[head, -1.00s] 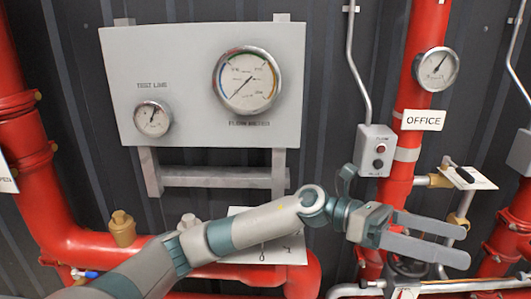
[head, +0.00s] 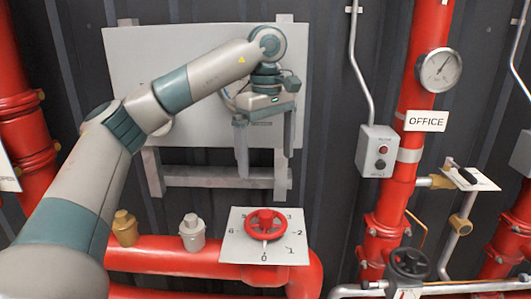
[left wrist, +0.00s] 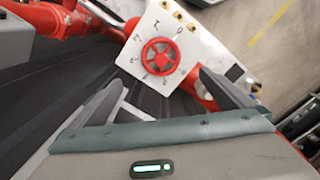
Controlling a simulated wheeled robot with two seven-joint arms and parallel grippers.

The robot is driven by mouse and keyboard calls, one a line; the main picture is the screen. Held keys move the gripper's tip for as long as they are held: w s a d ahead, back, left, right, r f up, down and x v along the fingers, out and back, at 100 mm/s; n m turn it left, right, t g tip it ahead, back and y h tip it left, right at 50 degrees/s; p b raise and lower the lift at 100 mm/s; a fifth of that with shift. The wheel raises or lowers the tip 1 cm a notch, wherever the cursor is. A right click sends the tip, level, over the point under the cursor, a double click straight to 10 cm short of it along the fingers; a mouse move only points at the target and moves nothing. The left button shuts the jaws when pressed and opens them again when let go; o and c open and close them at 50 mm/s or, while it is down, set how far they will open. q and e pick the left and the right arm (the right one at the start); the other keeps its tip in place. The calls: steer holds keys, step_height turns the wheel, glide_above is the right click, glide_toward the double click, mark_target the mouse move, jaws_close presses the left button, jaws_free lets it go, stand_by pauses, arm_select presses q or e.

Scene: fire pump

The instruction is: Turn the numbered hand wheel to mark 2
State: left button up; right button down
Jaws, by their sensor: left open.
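The red numbered hand wheel (head: 265,225) sits on a white dial plate (head: 238,251) low in the middle of the head view. The plate carries numbers around the wheel, with 0 at the bottom and 2 at the right. A pale pointer below the wheel's hub lies toward 0. In the left wrist view the wheel (left wrist: 160,57) and its plate (left wrist: 190,42) show ahead of the fingers. My left gripper (head: 264,172) is open and empty, fingers pointing down, above the wheel and apart from it. My right gripper is not in view.
A black hand wheel (head: 409,263) is at the lower right, near a switch box (head: 377,150) and red pipes. A brass cap (head: 124,228) and a grey cap (head: 192,233) stand left of the dial plate.

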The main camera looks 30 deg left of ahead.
arm_select(q)
steer(key=shift+a+r, duration=0.1)
steer(key=shift+a, duration=0.1)
stand_by(0.3)
steer(key=p, duration=0.2)
glide_toward(265, 213)
step_height(265, 213, down, 10)
steer(key=shift+d+f, duration=0.1)
steer(key=shift+d, duration=0.05)
stand_by(0.6)
